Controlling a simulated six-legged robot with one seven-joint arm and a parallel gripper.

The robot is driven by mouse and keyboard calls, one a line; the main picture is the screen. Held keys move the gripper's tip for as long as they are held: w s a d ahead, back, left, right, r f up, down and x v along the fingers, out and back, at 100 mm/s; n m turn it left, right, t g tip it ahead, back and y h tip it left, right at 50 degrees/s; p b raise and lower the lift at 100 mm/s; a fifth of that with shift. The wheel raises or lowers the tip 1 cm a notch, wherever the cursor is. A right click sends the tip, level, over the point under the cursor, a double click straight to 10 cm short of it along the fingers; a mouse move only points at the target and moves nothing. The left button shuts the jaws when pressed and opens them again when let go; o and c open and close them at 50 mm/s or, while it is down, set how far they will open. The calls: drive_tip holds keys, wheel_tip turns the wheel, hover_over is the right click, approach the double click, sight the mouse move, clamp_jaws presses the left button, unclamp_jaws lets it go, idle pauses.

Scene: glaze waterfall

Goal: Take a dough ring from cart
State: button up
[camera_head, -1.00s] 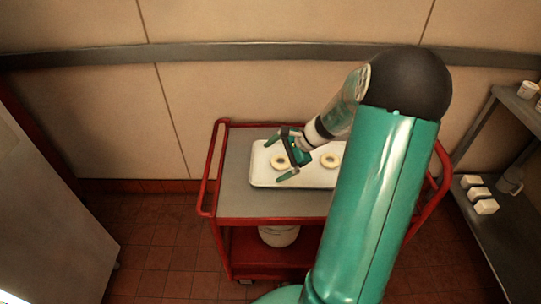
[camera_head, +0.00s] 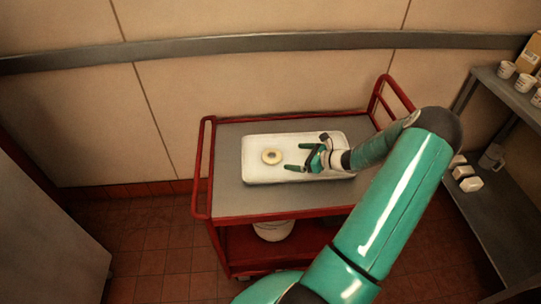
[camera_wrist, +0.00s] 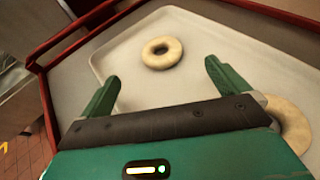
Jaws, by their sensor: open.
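A pale dough ring (camera_head: 271,156) lies flat on the white tray (camera_head: 262,175) on top of the red cart (camera_head: 285,212). In the wrist view the same dough ring (camera_wrist: 162,52) lies beyond my fingertips, near the middle of the gap. My gripper (camera_head: 294,157) is open and empty, low over the tray, to the right of this ring and apart from it. In the wrist view the gripper (camera_wrist: 162,80) shows both green fingers spread. A second dough ring (camera_wrist: 291,122) is partly hidden by my gripper's right side; my gripper hides it in the head view.
A white bucket (camera_head: 273,230) stands on the cart's lower shelf. A grey shelf rack (camera_head: 505,200) with cups (camera_head: 507,69) and white blocks (camera_head: 466,177) is at the right. A wall with a grey rail (camera_head: 230,47) is behind the cart. A metal cabinet (camera_head: 50,235) is at the left.

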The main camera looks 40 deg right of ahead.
sight(279, 156)
drive_tip(key=x, duration=1.1)
drive_tip(key=shift+f, duration=0.25)
drive_tip(key=c, duration=0.9)
